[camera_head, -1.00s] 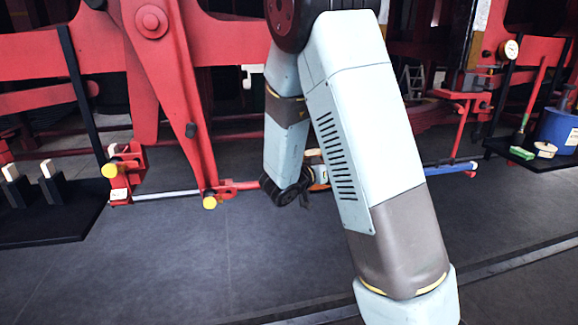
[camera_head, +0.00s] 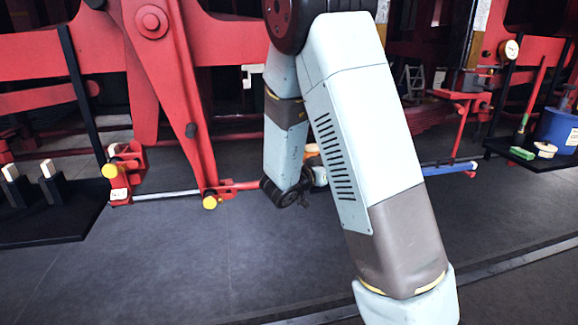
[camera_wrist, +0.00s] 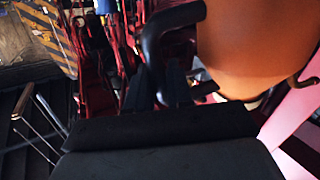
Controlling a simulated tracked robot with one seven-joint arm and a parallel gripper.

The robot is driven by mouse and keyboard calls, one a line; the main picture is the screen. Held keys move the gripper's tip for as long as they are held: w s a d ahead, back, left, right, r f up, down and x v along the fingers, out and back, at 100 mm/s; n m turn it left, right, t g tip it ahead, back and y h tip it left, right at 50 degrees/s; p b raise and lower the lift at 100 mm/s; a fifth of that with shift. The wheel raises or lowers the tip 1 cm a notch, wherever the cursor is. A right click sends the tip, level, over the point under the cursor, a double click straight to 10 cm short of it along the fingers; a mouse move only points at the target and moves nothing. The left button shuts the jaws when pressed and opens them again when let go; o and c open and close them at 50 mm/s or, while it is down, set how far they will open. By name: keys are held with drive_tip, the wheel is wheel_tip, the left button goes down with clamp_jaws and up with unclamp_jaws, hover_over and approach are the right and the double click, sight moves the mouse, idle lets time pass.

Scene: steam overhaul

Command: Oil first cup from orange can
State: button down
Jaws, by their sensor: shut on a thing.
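My gripper (camera_wrist: 172,92) is shut on the dark handle of the orange can (camera_wrist: 255,45). In the wrist view the can's rounded orange body fills the upper right, with the dark curved handle to its left. In the head view only a small orange patch of it shows beside my forearm, and my gripper is hidden behind the arm. I cannot tell which is the first cup. The can's spout is not clear.
Red machine frames stand across the back. A dark shelf (camera_head: 40,225) with upright blocks is at left. At right a dark shelf holds a blue container (camera_head: 557,130), a green brush (camera_head: 522,153) and a tape-like roll (camera_head: 545,149). The grey floor in front is clear.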

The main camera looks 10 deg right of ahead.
idle(0.4)
drive_tip(key=shift+r+n+y, duration=0.1)
drive_tip(key=shift+n+y, duration=0.2)
drive_tip(key=shift+n, duration=0.8)
drive_tip(key=shift+m, duration=1.1)
drive_tip(key=shift+n, duration=1.1)
drive_tip(key=shift+m, duration=1.1)
